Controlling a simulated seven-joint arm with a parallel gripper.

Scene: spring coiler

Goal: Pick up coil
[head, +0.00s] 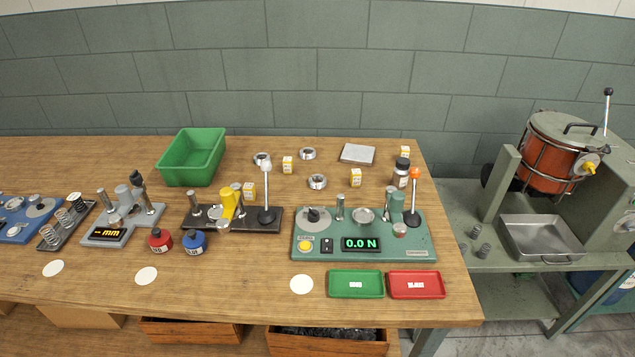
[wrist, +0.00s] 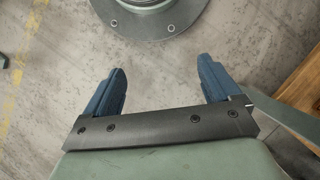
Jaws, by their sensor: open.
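Several small grey coil springs (head: 72,215) stand upright in a dark rack (head: 50,241) at the left of the bench in the head view. Several small dark coiled pieces (head: 475,231) also stand on the green side table at the right; they are too small to make out well. Three silver rings (head: 317,182) lie at the back of the bench; I cannot tell whether they are wound wire. My gripper (wrist: 162,68) shows only in the wrist view. Its two blue fingers are apart with nothing between them, over bare floor, away from the bench.
A green bin (head: 193,157) stands at the back. A force tester (head: 364,234) reading 0.0 N stands at the right, behind green (head: 355,284) and red (head: 416,285) trays. A metal pan (head: 545,240) sits below an orange drum (head: 550,160). The bench's front strip is mostly clear.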

